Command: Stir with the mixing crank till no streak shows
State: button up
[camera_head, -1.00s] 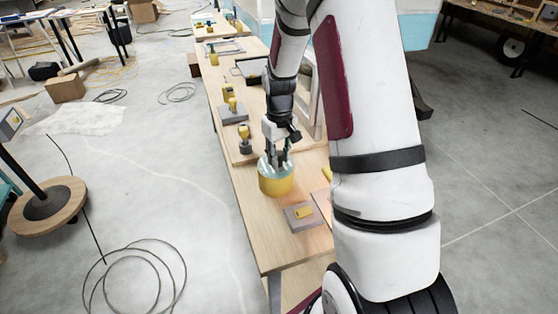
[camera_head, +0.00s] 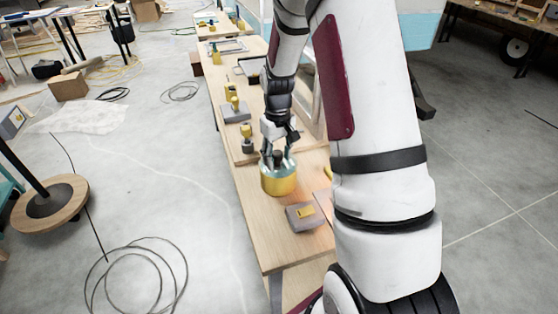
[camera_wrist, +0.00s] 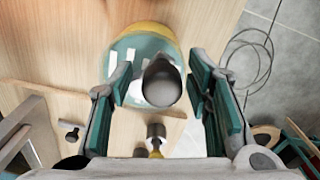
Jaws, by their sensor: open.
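A yellow round pot (camera_head: 279,182) stands on the wooden bench under my gripper (camera_head: 274,160). In the wrist view the pot (camera_wrist: 158,36) shows a yellow rim and a glossy teal inside. A dark grey rounded knob (camera_wrist: 161,82), seemingly the top of the mixing crank, stands up over the pot. My gripper (camera_wrist: 160,88) is open, with one teal finger pad on each side of the knob and a visible gap on both sides. The crank's lower part is hidden, and I cannot make out any streaks.
A dark and yellow knobbed piece (camera_head: 247,138) and another grey-and-yellow block (camera_head: 235,110) stand farther along. Coiled cable (camera_head: 140,280) lies on the floor at left.

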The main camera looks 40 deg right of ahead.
jog(key=shift+r+p, duration=0.7)
jog(key=shift+r, duration=1.8)
jog(key=shift+r, duration=0.1)
jog(key=s+a+r+t, duration=0.1)
jog(key=s+a+r, duration=0.1)
jog(key=r, duration=0.7)
jog(key=s+a+r, duration=0.1)
jog(key=a+r, duration=0.2)
jog(key=r, duration=0.5)
jog(key=s+a+r+t, duration=0.2)
jog(key=s+a, duration=0.4)
jog(key=s, duration=0.4)
jog(key=s+a+r+t, duration=0.2)
jog(key=s+a+r, duration=0.2)
jog(key=s, duration=0.6)
jog(key=shift+a+t+b, duration=0.3)
jog(key=shift+a+b, duration=0.15)
jog(key=shift+a, duration=0.45)
